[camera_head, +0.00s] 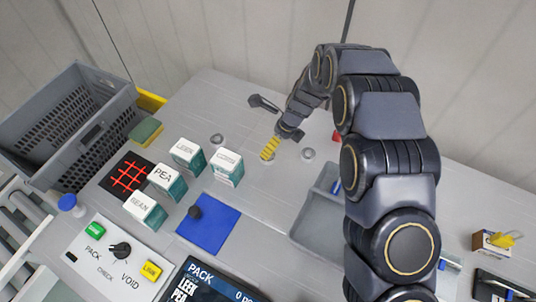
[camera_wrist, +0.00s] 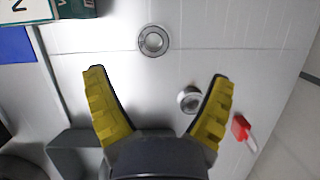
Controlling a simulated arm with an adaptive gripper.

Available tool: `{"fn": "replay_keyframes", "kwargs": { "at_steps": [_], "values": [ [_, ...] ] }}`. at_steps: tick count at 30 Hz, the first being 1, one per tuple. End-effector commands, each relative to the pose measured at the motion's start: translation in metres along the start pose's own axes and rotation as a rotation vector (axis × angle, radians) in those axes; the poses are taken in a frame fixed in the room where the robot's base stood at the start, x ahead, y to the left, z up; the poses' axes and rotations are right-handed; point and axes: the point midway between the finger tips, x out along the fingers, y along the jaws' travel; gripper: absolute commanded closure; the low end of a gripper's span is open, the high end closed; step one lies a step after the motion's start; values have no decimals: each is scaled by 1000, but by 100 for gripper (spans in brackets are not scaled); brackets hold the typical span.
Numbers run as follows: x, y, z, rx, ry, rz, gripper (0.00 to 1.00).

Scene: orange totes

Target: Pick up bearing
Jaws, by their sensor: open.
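Two round metal ring-shaped parts that look like bearings lie on the grey bench. One, flat with a dark ring, shows in the wrist view (camera_wrist: 153,40) ahead of the fingertips; it appears to be the one left of my gripper in the head view (camera_head: 217,139). The other, with a pale side, shows in the wrist view (camera_wrist: 189,99) just inside the right finger, and seems to be the one right of my gripper in the head view (camera_head: 308,154). My gripper (camera_wrist: 158,76) has its yellow fingers spread, with nothing held. It also shows in the head view (camera_head: 269,148).
White-and-teal boxes, including the CORN box (camera_head: 227,167), and a blue mat (camera_head: 208,230) stand left. A grey tray (camera_head: 316,222) lies to the near right, partly behind my arm. A red object (camera_wrist: 241,128) lies right of the fingers. A grey crate (camera_head: 70,120) stands far left.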

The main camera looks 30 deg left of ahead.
Motion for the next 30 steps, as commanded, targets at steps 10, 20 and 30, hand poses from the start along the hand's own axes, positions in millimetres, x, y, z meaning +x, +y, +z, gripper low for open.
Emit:
{"fn": "replay_keyframes", "kwargs": {
  "at_steps": [10, 20, 30],
  "values": [
    [33, 5, -1, -3, 2, 3, 16],
    [72, 8, -2, -2, 0, 0, 16],
    [72, 8, -2, -3, 1, 0, 77]
  ]
}}
